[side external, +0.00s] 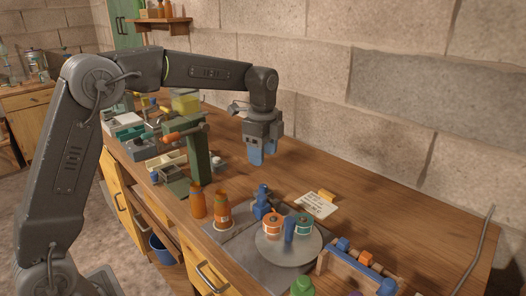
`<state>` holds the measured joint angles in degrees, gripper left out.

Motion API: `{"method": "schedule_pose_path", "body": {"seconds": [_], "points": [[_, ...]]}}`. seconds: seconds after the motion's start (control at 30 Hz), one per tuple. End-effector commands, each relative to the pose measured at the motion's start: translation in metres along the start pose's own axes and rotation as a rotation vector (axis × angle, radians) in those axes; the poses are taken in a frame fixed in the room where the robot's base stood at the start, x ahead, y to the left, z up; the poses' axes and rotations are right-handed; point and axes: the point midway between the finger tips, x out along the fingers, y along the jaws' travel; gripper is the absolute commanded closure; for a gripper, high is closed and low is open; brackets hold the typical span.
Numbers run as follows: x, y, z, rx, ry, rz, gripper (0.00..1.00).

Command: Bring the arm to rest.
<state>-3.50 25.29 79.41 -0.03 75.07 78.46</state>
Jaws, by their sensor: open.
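My gripper (263,155) hangs above the middle of the wooden workbench (430,215), pointing down. Its blue fingers are open with nothing seen between them. It is clear of the bench top and behind the green stand, a little up and left of the round grey plate (301,247). My arm reaches across from the left side of the picture.
Two orange-brown bottles (197,202) stand near the front edge. An orange tin (272,224) and a green tin (304,223) are at the round plate. A green stand (199,155) rises left of my gripper. A wooden rack (352,270) sits front right. The bench's right side is mostly clear.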

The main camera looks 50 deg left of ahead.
Motion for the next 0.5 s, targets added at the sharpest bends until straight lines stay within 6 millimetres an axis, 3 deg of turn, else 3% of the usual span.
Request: {"method": "schedule_pose_path", "body": {"seconds": [0.17,0.27,0.37,0.5], "points": [[-0.003,0.003,0.000,-0.011,0.001,-0.005,0.46],[-0.014,0.016,0.001,-0.071,0.007,-0.030,0.46],[-0.032,0.042,0.004,-0.189,0.024,-0.075,0.46],[-0.054,0.092,0.011,-0.415,0.069,-0.150,0.46]]}}
